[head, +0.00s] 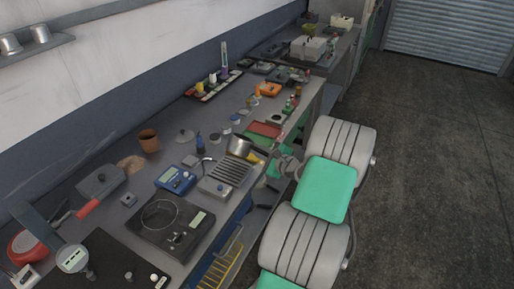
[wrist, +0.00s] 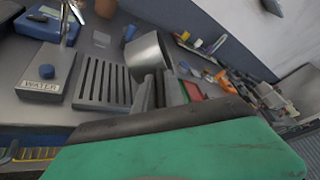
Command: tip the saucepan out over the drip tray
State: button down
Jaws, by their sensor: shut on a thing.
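The metal saucepan (head: 239,145) is at the far end of the drip tray, and it also shows in the wrist view (wrist: 146,58). It looks tilted, but its contents do not show. The drip tray (head: 230,172) is a grey slatted plate on the bench, seen to the left of my gripper in the wrist view (wrist: 103,82). My gripper (wrist: 156,88) is shut on the saucepan on its near side, where the handle is mostly hidden by the fingers. I cannot tell how high the pan is above the tray.
A grey box labelled WATER with a blue knob (wrist: 46,72) adjoins the tray. A blue meter (head: 175,179) and a black scale (head: 170,225) stand nearby. A red and green mat (head: 265,129) and small bottles lie beyond the pan. The floor at right is clear.

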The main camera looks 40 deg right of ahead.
jog(key=d+m+y+p, duration=0.1)
jog(key=m, duration=0.1)
jog(key=d+m+y+p, duration=0.1)
jog(key=m, duration=0.1)
jog(key=shift+w+f+m, duration=0.1)
jog(key=shift+f+m, duration=0.1)
jog(key=shift+m, duration=0.1)
dwell(1.3)
